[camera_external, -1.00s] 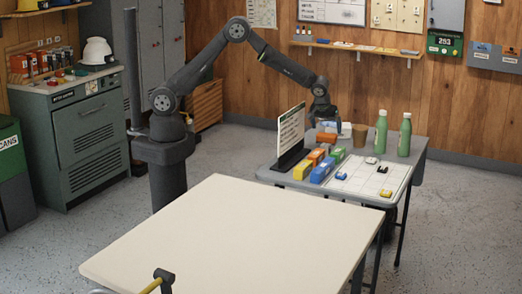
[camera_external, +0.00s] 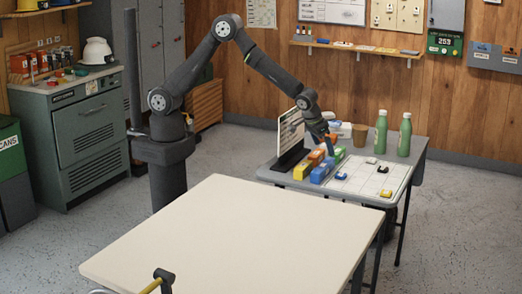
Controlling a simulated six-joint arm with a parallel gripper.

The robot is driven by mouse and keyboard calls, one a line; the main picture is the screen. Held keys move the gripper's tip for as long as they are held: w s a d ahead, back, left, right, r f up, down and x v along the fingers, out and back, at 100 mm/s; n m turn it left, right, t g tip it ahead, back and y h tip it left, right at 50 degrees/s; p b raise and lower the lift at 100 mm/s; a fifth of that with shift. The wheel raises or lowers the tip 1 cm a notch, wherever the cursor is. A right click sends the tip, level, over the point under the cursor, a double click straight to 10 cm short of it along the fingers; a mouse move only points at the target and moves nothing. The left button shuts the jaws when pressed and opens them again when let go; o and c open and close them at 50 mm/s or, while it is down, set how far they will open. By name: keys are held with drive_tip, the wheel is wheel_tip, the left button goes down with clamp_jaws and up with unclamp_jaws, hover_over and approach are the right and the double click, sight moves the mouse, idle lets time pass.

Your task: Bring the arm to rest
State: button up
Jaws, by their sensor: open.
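My arm reaches over the grey side table (camera_external: 405,183), with its elbow raised. My gripper (camera_external: 325,142) points down, low over the row of coloured boxes on that table, and is open. Its fingers look small and partly merge with the boxes behind, so I cannot tell whether they touch any. A yellow box (camera_external: 302,170), a blue box (camera_external: 319,174) and a green box (camera_external: 340,153) stand in the row, with orange ones among them. A dark-based sign board (camera_external: 290,136) stands close to the left of my gripper.
A brown cup (camera_external: 360,134) and two green bottles (camera_external: 381,132) (camera_external: 404,135) stand at the back right. A white grid sheet (camera_external: 367,178) holds several small blocks. The large cream table (camera_external: 230,235) in front is mostly bare.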

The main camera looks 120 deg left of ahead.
drive_tip(key=s+d+m+h, duration=0.2)
drive_tip(key=d+m, duration=0.3)
drive_tip(key=d, duration=0.9)
drive_tip(key=s+d+m+h, duration=0.1)
drive_tip(key=s+d+m, duration=0.2)
drive_tip(key=d, duration=1)
drive_tip(key=s+d+m+t+h, duration=0.1)
drive_tip(key=d+m, duration=0.6)
drive_tip(key=d, duration=0.7)
drive_tip(key=shift+s+d+m+h, duration=0.35)
drive_tip(key=shift+s+m+h, duration=0.05)
drive_tip(key=shift+s+h, duration=0.4)
drive_tip(key=w+a+n+y, duration=0.1)
drive_tip(key=w+a+n, duration=0.2)
drive_tip(key=a, duration=0.7)
drive_tip(key=w+a+n+y, duration=0.2)
drive_tip(key=w+a+n, duration=0.2)
drive_tip(key=a, duration=0.6)
drive_tip(key=shift+n+t, duration=0.4)
drive_tip(key=shift+w+d+f, duration=0.1)
